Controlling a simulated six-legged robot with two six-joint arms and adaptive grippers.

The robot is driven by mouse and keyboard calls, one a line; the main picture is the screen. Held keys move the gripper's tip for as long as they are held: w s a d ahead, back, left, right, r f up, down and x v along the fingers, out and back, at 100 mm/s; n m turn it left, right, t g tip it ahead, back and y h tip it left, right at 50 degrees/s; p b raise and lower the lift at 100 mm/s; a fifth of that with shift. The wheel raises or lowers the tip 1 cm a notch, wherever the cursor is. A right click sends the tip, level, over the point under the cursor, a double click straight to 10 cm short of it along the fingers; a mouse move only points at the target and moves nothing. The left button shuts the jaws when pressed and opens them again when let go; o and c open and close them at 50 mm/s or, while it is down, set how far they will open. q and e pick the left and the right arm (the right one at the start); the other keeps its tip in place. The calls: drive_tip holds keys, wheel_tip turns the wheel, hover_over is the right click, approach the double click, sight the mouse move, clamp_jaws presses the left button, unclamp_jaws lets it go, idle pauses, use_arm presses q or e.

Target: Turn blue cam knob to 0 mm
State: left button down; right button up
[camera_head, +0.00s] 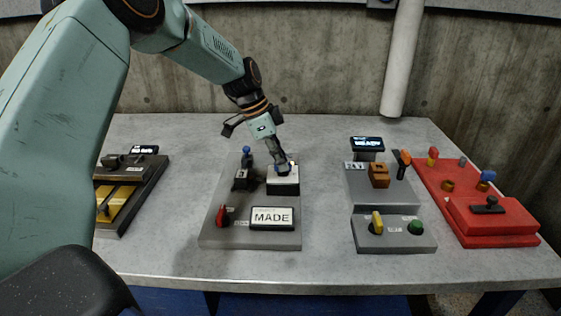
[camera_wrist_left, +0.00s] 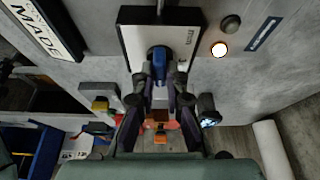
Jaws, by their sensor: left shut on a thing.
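In the wrist view, the blue cam knob (camera_wrist_left: 157,54) sits on a white-faced box (camera_wrist_left: 136,38) marked "mm". My left gripper (camera_wrist_left: 159,76) is shut on the knob, with its fingertips on either side. In the head view, my left gripper (camera_head: 284,168) points down onto the white-topped box (camera_head: 284,187) and mostly hides the knob. The knob's exact angle and any 0 mm mark cannot be read. My right gripper is not in view.
The grey panel (camera_head: 215,240) also carries a blue-topped lever (camera_head: 246,151), a red switch (camera_head: 223,215) and a "MADE" sign (camera_head: 272,217). A yellow-and-black unit (camera_head: 125,200) stands left. Grey control boxes (camera_head: 393,236) and a red panel (camera_head: 490,217) stand right. Bare table lies between.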

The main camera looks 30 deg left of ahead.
use_arm(q)
drive_tip(key=shift+w+r+m, duration=0.15)
drive_tip(key=shift+r+m, duration=0.05)
drive_tip(key=shift+m, duration=0.1)
idle(0.4)
drive_tip(key=c, duration=1.4)
unclamp_jaws()
drive_tip(key=shift+f, duration=0.1)
drive_tip(key=v, duration=1.2)
